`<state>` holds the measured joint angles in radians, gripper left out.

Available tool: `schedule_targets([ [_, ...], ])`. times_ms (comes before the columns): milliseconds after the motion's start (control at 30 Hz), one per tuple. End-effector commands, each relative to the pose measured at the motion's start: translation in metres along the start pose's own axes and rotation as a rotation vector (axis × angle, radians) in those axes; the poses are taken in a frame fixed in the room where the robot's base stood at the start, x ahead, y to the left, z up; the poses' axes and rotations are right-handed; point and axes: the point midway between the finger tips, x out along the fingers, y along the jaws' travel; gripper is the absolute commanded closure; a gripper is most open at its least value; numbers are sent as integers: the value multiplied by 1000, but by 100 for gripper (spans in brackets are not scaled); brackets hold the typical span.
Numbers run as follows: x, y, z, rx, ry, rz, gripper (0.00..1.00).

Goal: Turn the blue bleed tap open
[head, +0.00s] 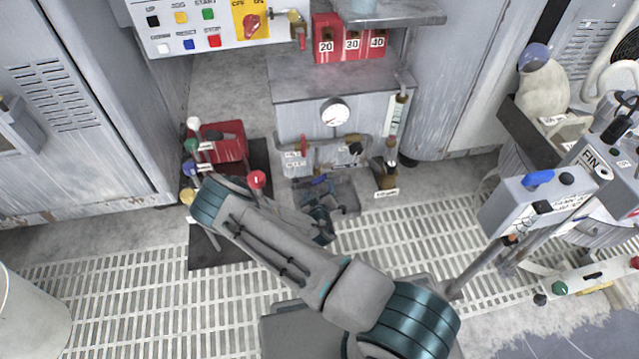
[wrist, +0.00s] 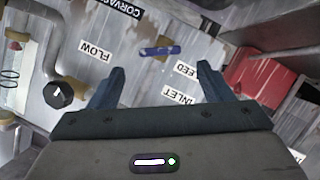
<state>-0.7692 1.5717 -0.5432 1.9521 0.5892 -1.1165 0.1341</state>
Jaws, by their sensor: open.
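The blue tap (wrist: 160,50) shows in the wrist view as a short bar-shaped handle, lying nearly level across the picture on a grey panel. My gripper (wrist: 161,68) is open, with its two dark blue fingers spread to the left and right of the handle's line. The handle stands apart from both fingertips, a little beyond them, with nothing between the fingers. In the head view my gripper (head: 325,187) is low in front of the grey gauge cabinet, partly hidden by my arm. I cannot clearly separate the tap from the gripper there.
In the wrist view a black knob (wrist: 58,94) sits left of my fingers and a red block (wrist: 268,78) lies right. A gauge (head: 335,113) is above.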

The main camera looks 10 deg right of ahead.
Motion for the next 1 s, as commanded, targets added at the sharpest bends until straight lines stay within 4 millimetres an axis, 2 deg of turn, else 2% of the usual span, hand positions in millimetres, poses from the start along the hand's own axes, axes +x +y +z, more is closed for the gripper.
schedule_targets([
  [33,13,-2,4,1,3,1,27],
  [100,28,-2,4,1,2,1,27],
  [300,60,-2,2,0,2,0,27],
  [500,73,-1,0,0,0,0,27],
  [767,74,0,0,0,-1,0,27],
  [800,74,0,0,0,-1,0,30],
  [933,74,0,0,0,-1,0,66],
  [967,74,0,0,0,-1,0,72],
  [1000,74,0,0,0,-1,0,72],
])
